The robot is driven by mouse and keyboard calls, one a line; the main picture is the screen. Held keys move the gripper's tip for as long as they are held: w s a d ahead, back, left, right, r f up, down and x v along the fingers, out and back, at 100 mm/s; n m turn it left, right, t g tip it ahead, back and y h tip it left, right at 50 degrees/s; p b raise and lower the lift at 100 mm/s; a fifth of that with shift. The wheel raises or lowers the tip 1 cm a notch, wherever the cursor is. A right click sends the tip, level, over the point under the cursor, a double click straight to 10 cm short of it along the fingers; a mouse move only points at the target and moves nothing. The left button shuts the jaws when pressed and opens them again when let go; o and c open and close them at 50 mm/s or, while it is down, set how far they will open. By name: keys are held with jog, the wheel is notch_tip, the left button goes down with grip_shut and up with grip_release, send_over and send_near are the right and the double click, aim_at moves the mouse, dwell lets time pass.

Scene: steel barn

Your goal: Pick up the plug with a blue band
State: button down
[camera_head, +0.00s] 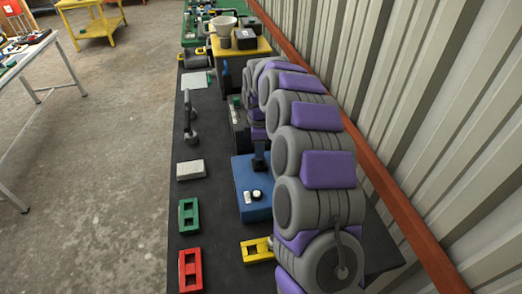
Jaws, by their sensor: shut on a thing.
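My gripper (259,160) points down over the back part of a blue block (246,172). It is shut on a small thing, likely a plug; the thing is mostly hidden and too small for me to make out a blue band. Two small plugs stand on the front part of the blue block: a pale one (247,197) and a dark one with a light top (257,195). No blue band can be made out on either. My grey and purple arm hides the area to the right of the block.
The dark bench (215,228) also holds a grey block (191,169), a green holder (188,215), a red holder (190,269) and a yellow holder (255,250). A yellow stand (236,49) with a pale bowl (224,27) is farther back. A corrugated wall (445,130) borders the right.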

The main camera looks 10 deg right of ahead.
jog(key=shift+r, duration=0.65)
jog(key=shift+s+a+f, duration=0.1)
jog(key=shift+s+a, duration=0.1)
jog(key=shift+s, duration=0.55)
jog(key=s+r+p, duration=0.3)
jog(key=s+p, duration=0.1)
jog(key=s, duration=1)
jog(key=shift+s+d+r, duration=0.2)
jog(key=shift+r, duration=0.2)
